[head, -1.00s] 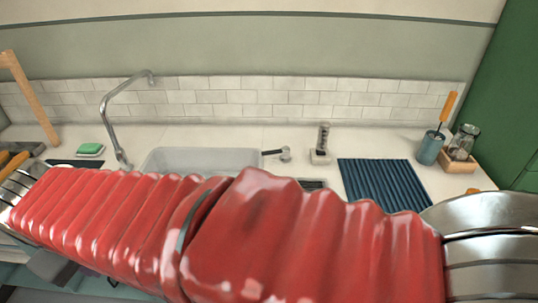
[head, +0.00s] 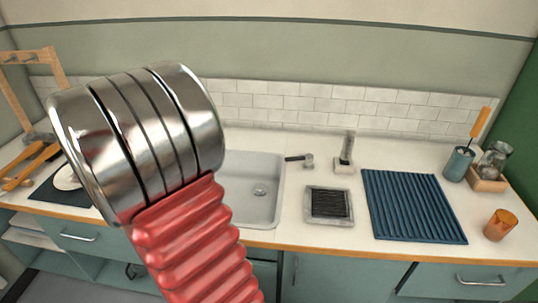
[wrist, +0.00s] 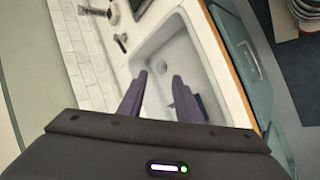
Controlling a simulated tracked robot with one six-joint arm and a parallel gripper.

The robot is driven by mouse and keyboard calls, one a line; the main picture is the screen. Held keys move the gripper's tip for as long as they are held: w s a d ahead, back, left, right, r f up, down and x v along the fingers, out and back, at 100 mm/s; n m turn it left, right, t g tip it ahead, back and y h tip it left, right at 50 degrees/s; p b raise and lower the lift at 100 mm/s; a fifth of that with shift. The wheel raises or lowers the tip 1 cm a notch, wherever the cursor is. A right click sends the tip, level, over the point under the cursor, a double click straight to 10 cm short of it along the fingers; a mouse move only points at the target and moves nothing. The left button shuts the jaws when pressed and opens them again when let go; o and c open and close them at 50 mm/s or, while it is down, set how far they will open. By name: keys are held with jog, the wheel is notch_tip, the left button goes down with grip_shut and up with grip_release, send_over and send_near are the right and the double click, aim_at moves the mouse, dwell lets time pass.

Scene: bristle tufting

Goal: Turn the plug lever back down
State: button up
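The plug lever (head: 299,159) sits on the counter at the right rim of the sink. It has a dark handle pointing left and a grey round base. It also shows in the wrist view (wrist: 122,42), ahead and to the left of my fingers. I cannot tell whether its handle is raised or lowered. My gripper (wrist: 158,75) is open, with two purple fingers apart and nothing between them. It appears over the sink (wrist: 195,50), clear of the lever. In the head view my gripper is out of sight, and my arm hides the left of the sink.
A grey upright fixture (head: 345,152) stands right of the lever. A dark bristled tray (head: 330,204) lies in front. A blue ribbed mat (head: 412,205), an orange cup (head: 499,225) and a blue-grey pot (head: 458,163) stand farther right. The tiled wall (head: 300,103) closes the back.

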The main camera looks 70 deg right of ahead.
jog(key=s+d+f+m+g+h, duration=0.15)
jog(key=d+f, duration=0.25)
jog(key=d, duration=0.5)
jog(key=s+d+f+g+h, duration=0.2)
jog(key=d+f+g, duration=0.15)
jog(key=d, duration=0.55)
jog(key=g+h, duration=0.2)
jog(key=h, duration=0.1)
send_near(288, 161)
jog(key=v, duration=0.2)
jog(key=shift+d+r, duration=0.2)
jog(key=shift+s, duration=0.1)
jog(key=x, duration=1.3)
jog(key=shift+s+d+f, duration=0.15)
jog(key=shift+s+d, duration=0.15)
jog(key=shift+c, duration=0.4)
grip_shut()
